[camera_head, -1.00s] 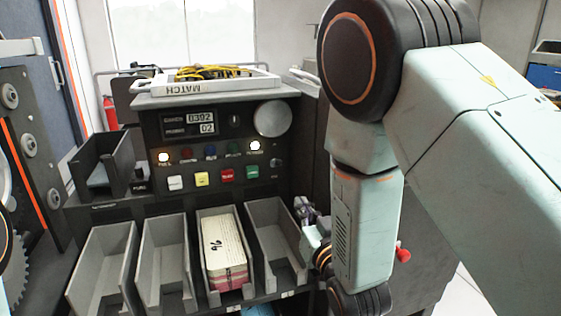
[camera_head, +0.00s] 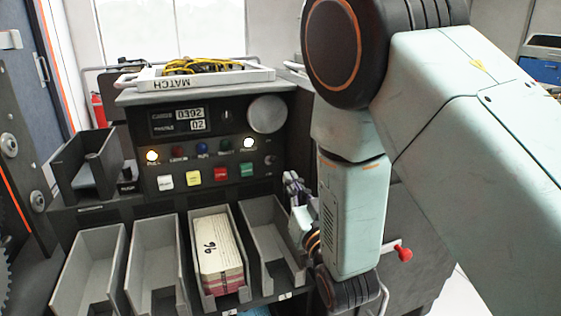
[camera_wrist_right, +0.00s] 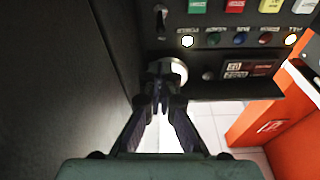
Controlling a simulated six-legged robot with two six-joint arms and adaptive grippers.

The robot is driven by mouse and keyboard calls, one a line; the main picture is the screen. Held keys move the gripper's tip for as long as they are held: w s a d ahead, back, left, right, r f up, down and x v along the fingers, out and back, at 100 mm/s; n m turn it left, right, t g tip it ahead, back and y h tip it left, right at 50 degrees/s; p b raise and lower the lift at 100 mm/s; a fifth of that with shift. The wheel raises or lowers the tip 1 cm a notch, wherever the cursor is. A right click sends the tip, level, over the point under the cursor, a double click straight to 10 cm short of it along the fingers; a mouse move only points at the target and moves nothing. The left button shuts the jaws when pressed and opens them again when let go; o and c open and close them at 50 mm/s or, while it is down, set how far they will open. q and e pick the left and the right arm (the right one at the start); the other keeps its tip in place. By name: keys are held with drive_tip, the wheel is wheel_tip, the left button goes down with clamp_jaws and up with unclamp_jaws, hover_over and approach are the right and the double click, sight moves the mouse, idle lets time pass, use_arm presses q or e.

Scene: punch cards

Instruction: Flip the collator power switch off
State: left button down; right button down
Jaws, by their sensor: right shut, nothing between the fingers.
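The dark collator panel (camera_head: 215,100) stands at centre in the head view. A small toggle switch (camera_head: 270,160) sits at its right edge, just below and right of a lit white lamp (camera_head: 249,143). In the wrist view, which shows the panel upside down, the toggle (camera_wrist_right: 162,15) is at the top, beside the same lit lamp (camera_wrist_right: 188,41). Its lettering is unreadable. My right gripper (camera_head: 291,180) is right of the panel, just below the toggle in the head view. In the wrist view its fingertips (camera_wrist_right: 161,90) are together and empty, apart from the toggle. My left gripper is not in view.
Coloured buttons (camera_head: 193,178) line the panel close by. Below are grey card bins (camera_head: 87,270), one holding a card stack (camera_head: 218,255). A white tray (camera_head: 205,79) with yellow cable sits on top. A red knob (camera_head: 403,254) is beyond my right arm.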

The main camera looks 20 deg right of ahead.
sight(272, 160)
drive_tip(key=w, duration=0.3)
drive_tip(key=w+r+b, duration=0.1)
drive_tip(key=w, duration=0.2)
drive_tip(key=w+b, duration=0.1)
drive_tip(key=w, duration=0.2)
drive_tip(key=shift+w+a+r, duration=0.1)
drive_tip(key=shift+w+r, duration=0.25)
drive_tip(key=shift+r, duration=0.05)
drive_tip(key=shift+f+t+b, duration=0.25)
drive_tip(key=shift+t+b, duration=0.05)
drive_tip(key=shift+b, duration=0.15)
